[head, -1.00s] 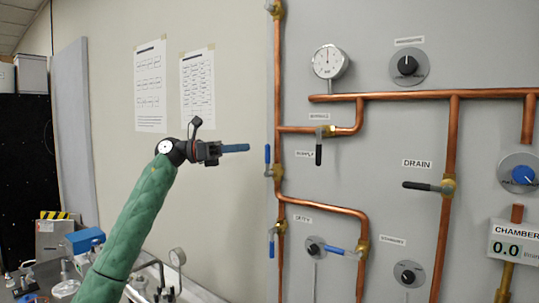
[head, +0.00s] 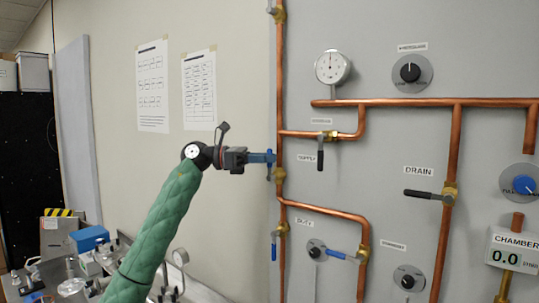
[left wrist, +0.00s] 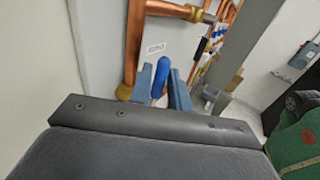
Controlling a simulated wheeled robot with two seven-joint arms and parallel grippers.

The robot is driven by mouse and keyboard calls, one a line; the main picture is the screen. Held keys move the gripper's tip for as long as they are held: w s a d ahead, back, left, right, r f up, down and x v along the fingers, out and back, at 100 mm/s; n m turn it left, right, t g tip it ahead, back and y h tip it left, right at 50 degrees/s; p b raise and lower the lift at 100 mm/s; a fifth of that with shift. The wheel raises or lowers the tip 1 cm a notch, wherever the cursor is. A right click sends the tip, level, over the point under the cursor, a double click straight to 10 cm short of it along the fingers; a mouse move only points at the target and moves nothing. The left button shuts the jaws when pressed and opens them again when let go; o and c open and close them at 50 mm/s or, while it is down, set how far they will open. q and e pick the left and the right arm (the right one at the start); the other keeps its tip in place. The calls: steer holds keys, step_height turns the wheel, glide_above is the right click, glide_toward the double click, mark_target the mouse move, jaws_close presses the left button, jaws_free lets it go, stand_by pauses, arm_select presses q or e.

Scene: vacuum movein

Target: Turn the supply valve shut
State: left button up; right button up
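A "SUPPLY" label (head: 307,159) is on the grey panel, between a blue-handled valve (head: 279,174) on the left vertical copper pipe and a black-handled valve (head: 320,154); which one it names I cannot tell for sure. The blue handle (left wrist: 161,78) points up in the left wrist view, between my two blue fingers. My left gripper (head: 270,158) is at this handle, its fingers parted, one on each side, with a gap visible. In the head view the fingers partly hide the handle. My right gripper is in neither view.
The drain valve (head: 449,193) has a black lever pointing left. Below are another blue-handled valve (head: 280,228), more valves and knobs. A gauge (head: 332,67) and a chamber display (head: 513,257) are on the panel. The wall left of the pipe is clear except for paper sheets.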

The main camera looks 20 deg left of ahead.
arm_select(q)
steer(key=shift+w+d, duration=0.15)
steer(key=shift+d, duration=0.35)
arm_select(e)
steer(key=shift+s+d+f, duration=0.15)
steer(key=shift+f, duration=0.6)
arm_select(q)
jaws_close()
